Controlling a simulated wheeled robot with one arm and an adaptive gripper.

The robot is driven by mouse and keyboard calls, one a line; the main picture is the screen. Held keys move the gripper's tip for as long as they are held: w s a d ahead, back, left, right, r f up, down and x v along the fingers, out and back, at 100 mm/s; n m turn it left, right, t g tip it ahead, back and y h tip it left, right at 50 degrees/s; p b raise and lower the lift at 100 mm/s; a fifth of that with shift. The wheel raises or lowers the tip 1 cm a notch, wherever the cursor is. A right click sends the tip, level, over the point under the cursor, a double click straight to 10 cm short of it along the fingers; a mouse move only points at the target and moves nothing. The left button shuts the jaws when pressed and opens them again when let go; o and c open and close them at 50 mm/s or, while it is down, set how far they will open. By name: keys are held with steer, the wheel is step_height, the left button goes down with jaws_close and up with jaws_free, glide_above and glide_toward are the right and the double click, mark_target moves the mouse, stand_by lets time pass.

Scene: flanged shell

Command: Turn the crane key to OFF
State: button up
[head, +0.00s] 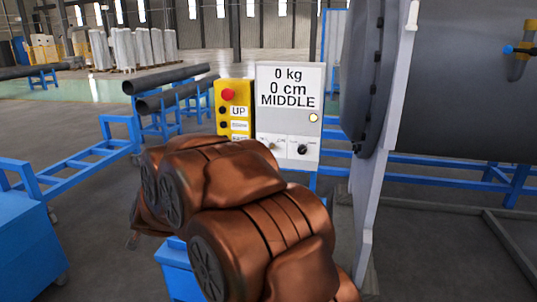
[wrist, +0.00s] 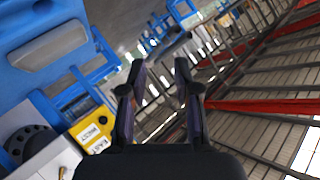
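A grey control panel (head: 290,118) stands in the middle of the head view, its display reading "0 kg 0 cm MIDDLE". Low on it are a small brass-coloured part (head: 273,146), possibly the key, and a black knob (head: 302,149). The small labels beside them are too blurred to read. A yellow pendant box (head: 234,112) with a red button is at its left; in the wrist view the yellow box (wrist: 91,133) shows at lower left with WEST and EAST labels. My gripper (wrist: 160,68) is open and empty, away from the panel; the head view does not show its fingers.
A lit lamp (head: 313,118) is on the panel. A large grey flanged shell (head: 450,80) stands close at the right. Blue stands with dark pipes (head: 172,80) are behind at left. A blue cart (head: 28,235) is at far left. Open floor lies between.

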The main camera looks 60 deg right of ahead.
steer(key=d+m+h, duration=0.3)
steer(key=d+h, duration=0.1)
steer(key=d, duration=0.5)
steer(key=m+g+h+b, duration=0.2)
steer(key=m+g+h, duration=0.8)
steer(key=m+h, duration=0.15)
glide_toward(271, 147)
steer(key=d, duration=0.2)
steer(key=shift+h, duration=0.25)
steer(key=shift+w+f+p+x, duration=0.15)
steer(key=shift+p+x, duration=0.1)
steer(key=shift+x, duration=1)
steer(key=shift+w+f+p+x, duration=0.15)
steer(key=shift+p+x, duration=0.15)
steer(key=shift+x, duration=0.9)
steer(key=shift+w+f+p+x, duration=0.15)
steer(key=shift+p+x, duration=0.1)
steer(key=shift+x, duration=1)
steer(key=shift+s+d, duration=0.1)
jaws_close()
